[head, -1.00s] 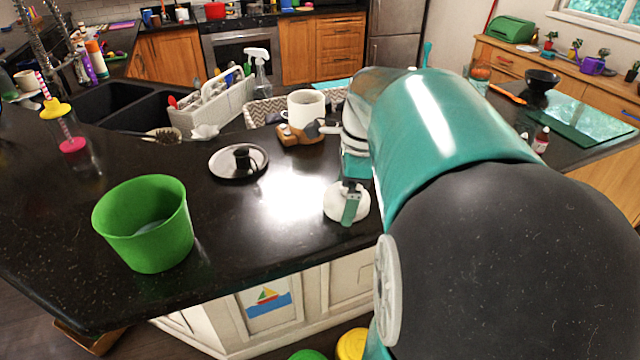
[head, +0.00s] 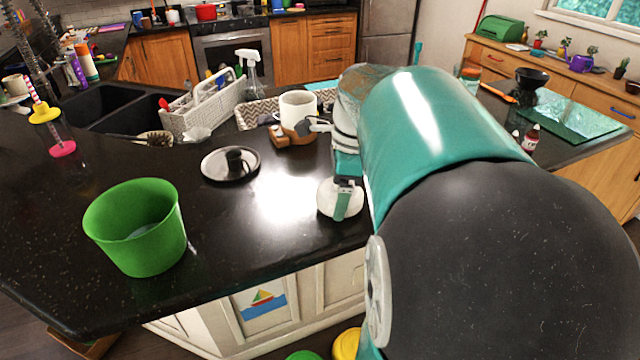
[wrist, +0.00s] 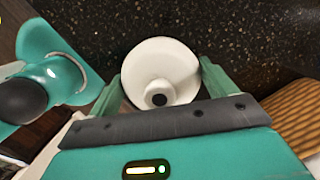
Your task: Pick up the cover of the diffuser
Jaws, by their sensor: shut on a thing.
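The diffuser cover (head: 326,197) is a smooth white rounded piece near the front edge of the black counter. In the wrist view the white cover (wrist: 165,62) sits between the two green fingers, with a dark round hole in its narrow end facing the camera. My gripper (head: 343,202) points down over the cover and is shut on it. The gripper's fingers (wrist: 163,84) lie on either side of the cover. I cannot tell whether its underside touches the counter. I cannot make out a separate diffuser base under it.
A green bucket (head: 135,250) stands at the counter's front left. Behind are a white mug (head: 298,105), a wooden piece (head: 290,139) and a white caddy (head: 207,116). Bare counter lies between bucket and gripper.

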